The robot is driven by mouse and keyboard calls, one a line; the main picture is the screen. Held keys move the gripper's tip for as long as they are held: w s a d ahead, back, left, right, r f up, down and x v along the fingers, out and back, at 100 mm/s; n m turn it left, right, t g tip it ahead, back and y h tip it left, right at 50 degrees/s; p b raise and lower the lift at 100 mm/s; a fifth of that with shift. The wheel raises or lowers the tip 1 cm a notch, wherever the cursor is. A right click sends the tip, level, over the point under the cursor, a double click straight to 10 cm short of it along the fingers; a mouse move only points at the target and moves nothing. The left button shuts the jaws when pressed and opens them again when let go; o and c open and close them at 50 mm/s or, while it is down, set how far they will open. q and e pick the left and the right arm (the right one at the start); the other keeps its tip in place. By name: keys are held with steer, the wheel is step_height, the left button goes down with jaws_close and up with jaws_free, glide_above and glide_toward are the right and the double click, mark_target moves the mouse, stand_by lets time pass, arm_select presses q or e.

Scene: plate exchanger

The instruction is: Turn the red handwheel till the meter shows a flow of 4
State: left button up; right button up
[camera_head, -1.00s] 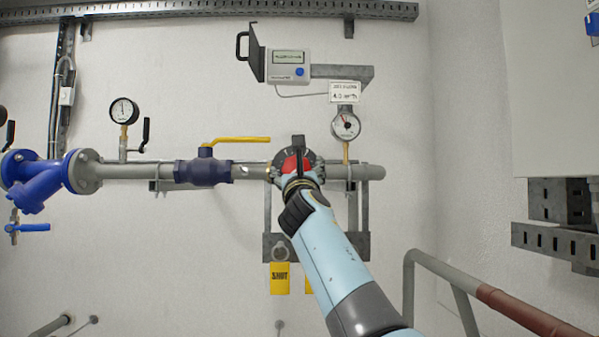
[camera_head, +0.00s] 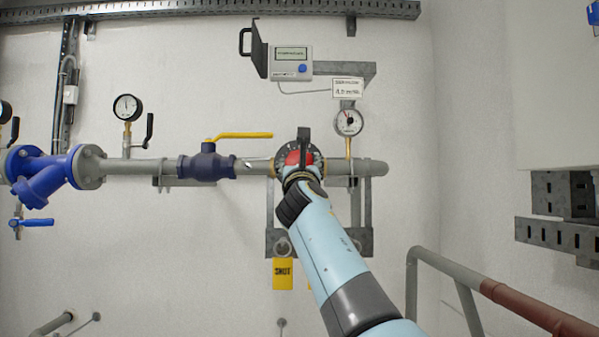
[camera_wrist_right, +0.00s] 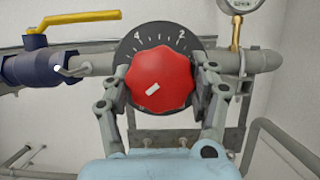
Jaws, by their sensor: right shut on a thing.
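The red handwheel (camera_wrist_right: 160,82) sits on the grey pipe in front of a dark dial plate (camera_wrist_right: 143,47). The plate shows a 4 at upper left and a 2 at upper right. A white mark on the wheel lies just below its centre. My right gripper (camera_wrist_right: 160,90) is shut on the wheel, one finger on each side. In the head view my arm partly hides the red handwheel (camera_head: 300,158). The flow meter (camera_head: 291,62) is a light grey box with a small display; its reading is too small to make out. My left gripper is not in view.
A blue valve with a yellow lever (camera_head: 240,136) stands left of the wheel. A round gauge (camera_head: 348,122) is at upper right of it. A yellow tag (camera_head: 283,273) hangs below. A grey and brown railing (camera_head: 465,277) is at lower right.

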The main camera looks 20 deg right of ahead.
steer(key=m+h+b, duration=0.1)
steer(key=m+b, duration=0.2)
steer(key=shift+f+m+g+h, duration=0.3)
steer(key=shift+h, duration=0.1)
steer(key=shift+a+m+g+h+b, duration=0.1)
steer(key=shift+m+g+h+b, duration=0.4)
steer(key=shift+m, duration=0.7)
steer(key=shift+r+m+h+b, duration=0.1)
steer(key=shift+m+h+b, duration=0.45)
steer(key=shift+m, duration=0.45)
steer(key=shift+r+m+g+h+b, duration=0.1)
steer(key=shift+m+g+h+b, duration=0.4)
steer(key=shift+m, duration=0.8)
steer(key=shift+m+g, duration=0.3)
